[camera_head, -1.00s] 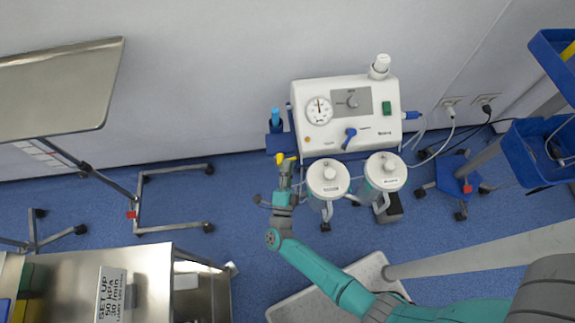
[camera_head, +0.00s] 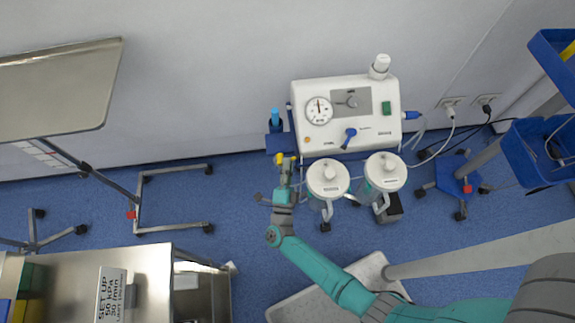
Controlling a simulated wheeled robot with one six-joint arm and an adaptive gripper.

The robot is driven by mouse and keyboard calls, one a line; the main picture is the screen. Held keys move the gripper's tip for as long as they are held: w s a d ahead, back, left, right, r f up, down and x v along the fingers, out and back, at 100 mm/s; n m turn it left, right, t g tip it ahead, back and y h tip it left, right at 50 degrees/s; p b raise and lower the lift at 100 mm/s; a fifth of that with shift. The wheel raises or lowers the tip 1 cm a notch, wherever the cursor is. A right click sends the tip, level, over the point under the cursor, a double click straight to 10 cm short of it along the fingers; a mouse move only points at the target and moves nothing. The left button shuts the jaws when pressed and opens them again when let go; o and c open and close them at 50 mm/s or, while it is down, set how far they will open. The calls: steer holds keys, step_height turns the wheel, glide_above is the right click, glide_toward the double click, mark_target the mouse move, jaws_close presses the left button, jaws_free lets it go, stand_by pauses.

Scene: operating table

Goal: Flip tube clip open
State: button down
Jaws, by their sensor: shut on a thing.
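A white suction machine (camera_head: 318,93) with a round gauge and a blue knob stands against the wall. My gripper (camera_head: 286,164) reaches up to the left side of it, just below a blue holder (camera_head: 277,141). A small yellow part (camera_head: 280,159) shows at the fingertips, and it looks like the tube clip. My gripper is shut on it. The fingers are small here and partly cover the clip, so I cannot tell whether its lever stands open or closed.
Two lidded canisters (camera_head: 328,178) (camera_head: 385,171) hang close to the right of my gripper. A steel table (camera_head: 150,264) stands at lower left and a tray (camera_head: 66,88) at upper left. A blue cart (camera_head: 540,152) stands at right. Blue floor lies free left of my gripper.

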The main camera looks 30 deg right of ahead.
steer(key=shift+n, duration=0.3)
steer(key=shift+w+a+r+n+t+y, duration=0.1)
steer(key=shift+a+r+n+t+y, duration=0.3)
steer(key=shift+n+y, duration=1.85)
steer(key=shift+w+a+f+n+t+y, duration=0.1)
steer(key=shift+n+t+y, duration=0.6)
steer(key=shift+n, duration=3.2)
steer(key=shift+a+r+n+t+y, duration=0.4)
steer(key=shift+n+y, duration=1.05)
steer(key=shift+n, duration=1.6)
steer(key=shift+d+f, duration=0.15)
steer(key=c, duration=1.5)
jaws_free()
